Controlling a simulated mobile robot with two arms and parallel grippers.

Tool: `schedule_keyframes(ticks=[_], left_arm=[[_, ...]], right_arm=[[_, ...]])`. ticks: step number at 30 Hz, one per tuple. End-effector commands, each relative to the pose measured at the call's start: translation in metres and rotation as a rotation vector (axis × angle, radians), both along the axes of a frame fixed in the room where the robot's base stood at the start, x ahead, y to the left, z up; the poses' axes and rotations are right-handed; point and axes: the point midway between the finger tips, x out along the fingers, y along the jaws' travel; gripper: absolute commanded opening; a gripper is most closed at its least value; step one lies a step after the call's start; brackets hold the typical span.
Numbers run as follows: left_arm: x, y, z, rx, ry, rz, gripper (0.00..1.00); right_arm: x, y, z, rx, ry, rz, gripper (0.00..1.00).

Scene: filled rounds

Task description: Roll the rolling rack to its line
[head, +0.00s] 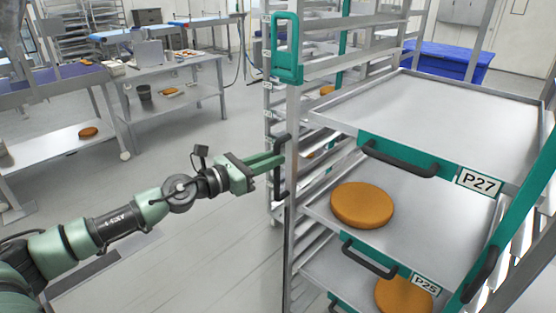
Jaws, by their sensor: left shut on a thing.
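The rolling rack (292,110) fills the right half of the head view. It has metal uprights, teal parts and several trays. A black upright handle (277,188) sits on its left post. My left gripper (276,161) reaches in from the left and is shut on this handle. The upper tray (440,110), labelled P27, is empty. Another round (403,295) lies lower down. The rack's wheels and its line on the floor do not show. My right gripper is not in view.
A steel table (190,65) and a lower shelf bench (62,145) with a round (88,132) stand at the left. Another rack stands close behind the rolling rack. A blue bin (445,60) is at the back right. Grey floor (190,265) is clear at centre left.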

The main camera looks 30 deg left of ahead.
Motion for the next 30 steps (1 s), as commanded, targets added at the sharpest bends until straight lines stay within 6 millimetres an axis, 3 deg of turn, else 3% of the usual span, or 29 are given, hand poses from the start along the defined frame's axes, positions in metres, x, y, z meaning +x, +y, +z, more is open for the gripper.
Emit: schedule_keyframes(ticks=[6, 18, 19, 21, 30], left_arm=[[-0.0107, 0.0021, 0.0094, -0.006, -0.017, 0.000, 0.00], [-0.0123, 0.0025, 0.0116, -0.005, -0.020, 0.000, 0.00], [-0.0122, 0.0024, 0.0117, -0.005, -0.020, 0.000, 0.22], [-0.0122, 0.0024, 0.0113, -0.005, -0.019, -0.001, 0.38], [-0.0125, 0.0033, 0.0055, -0.003, -0.010, 0.000, 0.38]], right_arm=[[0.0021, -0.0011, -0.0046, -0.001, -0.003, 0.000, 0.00], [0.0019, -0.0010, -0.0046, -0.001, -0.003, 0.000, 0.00], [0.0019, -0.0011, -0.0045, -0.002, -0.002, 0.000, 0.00], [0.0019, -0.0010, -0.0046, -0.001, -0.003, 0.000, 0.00], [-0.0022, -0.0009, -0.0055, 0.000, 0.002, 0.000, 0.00]])
